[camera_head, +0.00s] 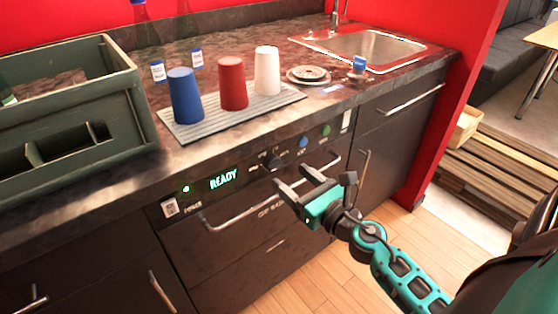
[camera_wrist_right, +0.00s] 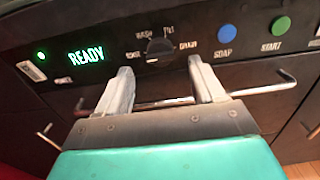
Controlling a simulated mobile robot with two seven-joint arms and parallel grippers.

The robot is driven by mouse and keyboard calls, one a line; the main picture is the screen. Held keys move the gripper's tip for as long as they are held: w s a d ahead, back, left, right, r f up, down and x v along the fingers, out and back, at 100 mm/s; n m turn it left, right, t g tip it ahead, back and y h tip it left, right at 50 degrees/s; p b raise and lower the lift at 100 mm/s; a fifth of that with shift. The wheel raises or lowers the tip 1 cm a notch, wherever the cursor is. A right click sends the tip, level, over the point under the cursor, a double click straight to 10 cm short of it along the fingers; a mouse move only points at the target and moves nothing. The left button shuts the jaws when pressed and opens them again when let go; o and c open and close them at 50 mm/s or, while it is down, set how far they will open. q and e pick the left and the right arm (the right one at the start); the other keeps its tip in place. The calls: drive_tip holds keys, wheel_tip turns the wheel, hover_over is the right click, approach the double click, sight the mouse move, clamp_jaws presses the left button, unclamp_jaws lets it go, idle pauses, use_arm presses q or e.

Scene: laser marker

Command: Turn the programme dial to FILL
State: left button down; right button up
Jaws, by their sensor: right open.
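The programme dial (camera_head: 272,160) is a dark round knob on the black front panel under the counter. In the right wrist view the dial (camera_wrist_right: 158,48) has small labels around it, among them WASH, one that looks like FILL, and DRAIN; the left label is hard to read. I cannot tell for sure where its pointer is set. My right gripper (camera_head: 296,177) is open and empty in front of the panel, apart from the dial. In the right wrist view its fingers (camera_wrist_right: 160,68) point at the panel, with the dial between and just beyond the tips. My left gripper is not in view.
A green READY display (camera_head: 223,178) is left of the dial; blue SOAP (camera_wrist_right: 226,32) and green START (camera_wrist_right: 281,25) buttons are right. A bar handle (camera_head: 240,216) runs below the panel, close to the gripper. Cups, a green crate (camera_head: 135,95) and a sink (camera_head: 375,47) are on the counter.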

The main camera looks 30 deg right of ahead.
sight(278, 166)
drive_tip(key=w, duration=0.3)
drive_tip(key=w+p, duration=0.1)
drive_tip(key=w, duration=0.1)
drive_tip(key=shift+w+a, duration=0.25)
drive_tip(key=shift+w, duration=0.1)
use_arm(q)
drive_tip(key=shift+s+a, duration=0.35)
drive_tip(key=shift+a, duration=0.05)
use_arm(e)
drive_tip(key=c, duration=1.1)
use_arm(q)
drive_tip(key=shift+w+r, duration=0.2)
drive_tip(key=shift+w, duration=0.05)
use_arm(e)
drive_tip(key=shift+o, duration=0.2)
